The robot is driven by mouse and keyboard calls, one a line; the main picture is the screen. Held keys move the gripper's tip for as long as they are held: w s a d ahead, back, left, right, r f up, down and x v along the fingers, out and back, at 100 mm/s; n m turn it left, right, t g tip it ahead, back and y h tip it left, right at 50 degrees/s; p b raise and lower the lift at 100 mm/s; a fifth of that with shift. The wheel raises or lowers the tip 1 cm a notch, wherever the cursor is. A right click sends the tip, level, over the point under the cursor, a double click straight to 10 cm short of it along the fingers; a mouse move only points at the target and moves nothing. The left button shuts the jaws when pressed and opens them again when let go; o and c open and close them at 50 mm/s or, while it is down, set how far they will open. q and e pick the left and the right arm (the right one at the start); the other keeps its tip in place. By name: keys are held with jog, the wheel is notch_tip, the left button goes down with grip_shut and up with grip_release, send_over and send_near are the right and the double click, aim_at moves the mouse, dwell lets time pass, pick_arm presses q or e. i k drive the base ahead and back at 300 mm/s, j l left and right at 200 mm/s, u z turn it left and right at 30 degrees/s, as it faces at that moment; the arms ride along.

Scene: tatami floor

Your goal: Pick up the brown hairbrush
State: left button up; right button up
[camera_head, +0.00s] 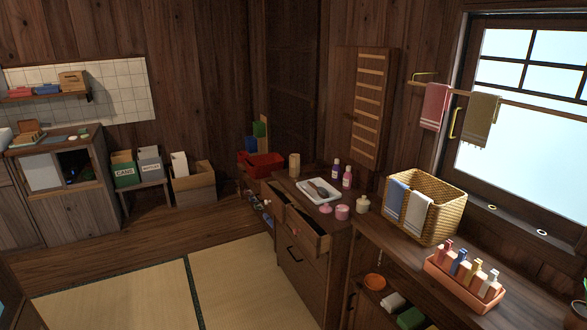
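A small dark brush-shaped thing, which looks like the brown hairbrush (318,188), lies on a white tray (327,200). The tray sits on top of the wooden drawer chest (303,268) near the middle of the view. The brush is small here, so its exact colour and bristles are hard to tell. Neither of my grippers is in view.
An upper drawer (312,240) of the chest stands open. Pink jars (342,212) and bottles (347,177) stand around the tray. A wicker basket (425,207) with towels and an orange bottle caddy (463,286) are on the right counter. The tatami floor (235,285) at front left is clear.

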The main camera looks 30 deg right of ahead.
aim_at(322, 192)
jog(key=z, duration=0.8)
jog(key=i+j+z, duration=0.2)
jog(key=z, duration=0.15)
jog(key=i+j+z, duration=0.25)
jog(key=z, duration=0.15)
jog(key=i+j+z, duration=0.2)
jog(key=j+z, duration=0.15)
